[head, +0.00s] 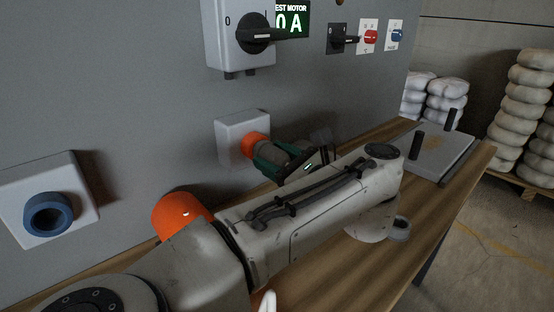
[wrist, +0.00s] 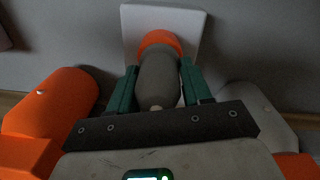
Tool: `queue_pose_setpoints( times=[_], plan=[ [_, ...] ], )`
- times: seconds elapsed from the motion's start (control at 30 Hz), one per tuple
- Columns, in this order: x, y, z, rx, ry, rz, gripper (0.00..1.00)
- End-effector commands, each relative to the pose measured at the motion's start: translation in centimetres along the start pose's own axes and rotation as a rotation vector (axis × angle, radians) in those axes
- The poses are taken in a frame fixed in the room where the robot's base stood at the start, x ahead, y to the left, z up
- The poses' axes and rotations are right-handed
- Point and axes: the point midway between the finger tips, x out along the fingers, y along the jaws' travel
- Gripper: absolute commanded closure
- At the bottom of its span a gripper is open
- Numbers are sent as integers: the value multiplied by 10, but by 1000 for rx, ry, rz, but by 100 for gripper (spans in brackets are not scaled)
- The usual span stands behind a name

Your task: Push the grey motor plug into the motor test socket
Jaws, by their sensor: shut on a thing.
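The motor test socket is a white wall box (head: 229,131) with an orange-red collar (head: 254,146); the box (wrist: 196,24) and collar (wrist: 160,41) also show in the wrist view. The grey motor plug (wrist: 157,78) lies between the green fingers of my gripper (wrist: 158,67), which is shut on it. The plug points at the wall, lined up with the collar, and its front end meets the collar. How deep it sits inside cannot be seen. In the head view my gripper (head: 274,158) is beside the socket and mostly covers the plug.
A blue socket (head: 47,213) is on the wall at left. Above are a black rotary switch (head: 259,34), a display reading 0 A (head: 291,22) and smaller switches (head: 369,36). The wooden bench (head: 440,210) runs below, with a grey plate (head: 440,150) carrying black posts at its right end.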

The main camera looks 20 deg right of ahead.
Motion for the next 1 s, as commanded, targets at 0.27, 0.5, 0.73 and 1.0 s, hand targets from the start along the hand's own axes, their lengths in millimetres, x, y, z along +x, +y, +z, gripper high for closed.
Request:
queue_pose_setpoints(
  times=[0.27, 0.5, 0.73, 1.0],
  plan=[
    [5, 0, 1, 0, -1, 0, 45],
    [4, 0, 0, 0, -1, 0, 22],
    [4, 0, 0, 0, 1, 0, 21],
    [-24, -1, -1, 0, 2, -4, 21]
  ],
)
